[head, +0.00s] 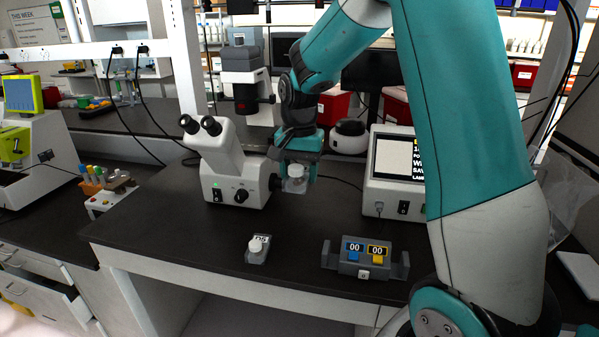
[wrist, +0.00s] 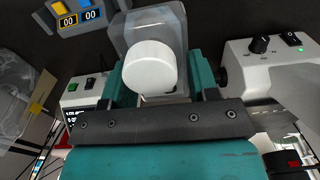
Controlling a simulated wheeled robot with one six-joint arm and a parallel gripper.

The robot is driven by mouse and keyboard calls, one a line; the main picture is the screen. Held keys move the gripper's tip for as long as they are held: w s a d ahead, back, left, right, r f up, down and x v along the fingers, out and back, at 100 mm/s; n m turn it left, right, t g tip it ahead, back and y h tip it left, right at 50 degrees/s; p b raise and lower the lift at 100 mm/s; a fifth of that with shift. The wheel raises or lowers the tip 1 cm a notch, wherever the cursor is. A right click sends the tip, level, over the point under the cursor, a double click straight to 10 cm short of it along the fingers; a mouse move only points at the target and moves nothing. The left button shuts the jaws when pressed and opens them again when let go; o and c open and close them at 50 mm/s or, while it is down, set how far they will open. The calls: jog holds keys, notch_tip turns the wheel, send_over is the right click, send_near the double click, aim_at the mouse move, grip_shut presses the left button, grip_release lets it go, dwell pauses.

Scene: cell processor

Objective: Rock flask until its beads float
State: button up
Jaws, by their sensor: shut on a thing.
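The flask is a small clear vessel with a white cap. In the head view the flask (head: 295,184) hangs from my gripper (head: 294,172), just right of the microscope. In the wrist view the flask (wrist: 177,25) lies between the two teal fingers of my gripper (wrist: 155,85), with its round white cap (wrist: 149,67) facing the camera. My gripper is shut on the flask and holds it above the bench. I cannot make out any beads or liquid inside it.
The white microscope (head: 236,165) stands close left of the flask. A white device with a screen (head: 392,160) stands to the right. A two-button counter (head: 364,260) and a small grey object with a white knob (head: 257,248) sit at the bench front. The bench between is clear.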

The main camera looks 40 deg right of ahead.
notch_tip(320, 180, up, 14)
jog(key=p, duration=1)
jog(key=shift+f, duration=0.25)
jog(key=shift+r+p, duration=0.1)
jog(key=shift+p, duration=0.35)
